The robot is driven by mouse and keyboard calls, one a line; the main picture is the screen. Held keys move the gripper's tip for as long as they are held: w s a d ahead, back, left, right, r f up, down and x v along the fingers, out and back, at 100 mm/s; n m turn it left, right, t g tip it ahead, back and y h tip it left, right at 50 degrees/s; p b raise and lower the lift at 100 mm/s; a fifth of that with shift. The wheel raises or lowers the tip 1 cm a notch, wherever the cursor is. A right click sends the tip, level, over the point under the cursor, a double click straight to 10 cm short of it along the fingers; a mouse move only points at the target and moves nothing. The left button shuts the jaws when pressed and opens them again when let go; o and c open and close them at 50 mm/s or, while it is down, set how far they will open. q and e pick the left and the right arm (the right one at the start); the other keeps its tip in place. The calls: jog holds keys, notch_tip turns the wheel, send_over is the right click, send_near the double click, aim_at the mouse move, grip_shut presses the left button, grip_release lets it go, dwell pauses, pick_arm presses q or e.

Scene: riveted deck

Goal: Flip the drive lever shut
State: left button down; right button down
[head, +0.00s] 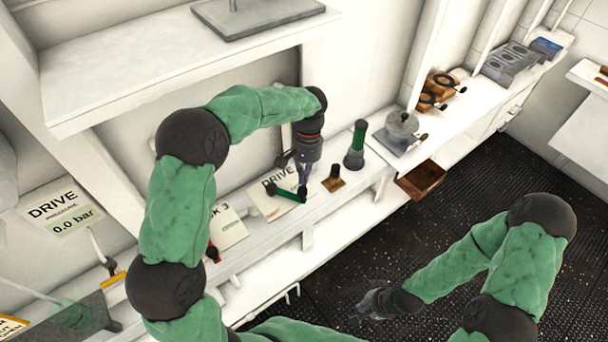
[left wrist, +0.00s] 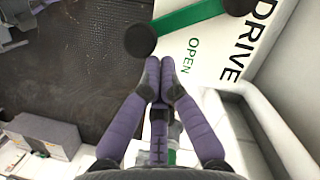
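The drive lever (head: 290,195) is a green bar with dark round ends, lying over a white DRIVE plate (head: 268,204) on the bench ledge. In the left wrist view the lever (left wrist: 190,17) crosses the top, with the word OPEN printed on the plate (left wrist: 208,55) beside it. My left gripper (head: 303,184) is right above the lever in the head view. In the left wrist view its fingertips (left wrist: 160,66) are together with nothing between them, close to one dark lever end; contact cannot be told. My right gripper (head: 368,304) hangs low over the dark floor, small and unclear.
A green-banded handle (head: 356,146) and a small brown-based knob (head: 333,181) stand right of the plate. A second labelled plate (head: 228,228) is left of it. A gauge card (head: 62,213) reads DRIVE 0.0 bar. An upper shelf (head: 120,85) overhangs.

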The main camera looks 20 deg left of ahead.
pick_arm(q)
jog(key=shift+s+m, duration=0.3)
jog(key=shift+m, duration=0.1)
jog(key=shift+s+d+m+y, duration=0.15)
jog(key=shift+s+m+y, duration=0.25)
jog(key=shift+s+m, duration=0.65)
jog(key=shift+s+a+m+y+p, duration=0.15)
jog(key=shift+s+m+p, duration=0.1)
jog(key=shift+s+m, duration=0.45)
jog(key=shift+s+a+m+y+p, duration=0.1)
jog(key=shift+s+m+y+p, duration=0.1)
jog(key=shift+s+m, duration=0.45)
jog(key=shift+w, duration=0.15)
notch_tip(320, 180, up, 10)
jog(key=p, duration=0.7)
send_over(299, 191)
jog(key=w+d, duration=0.1)
jog(key=shift+w+d+f, duration=0.1)
jog(key=shift+d+f, duration=0.05)
jog(key=shift+f, duration=0.05)
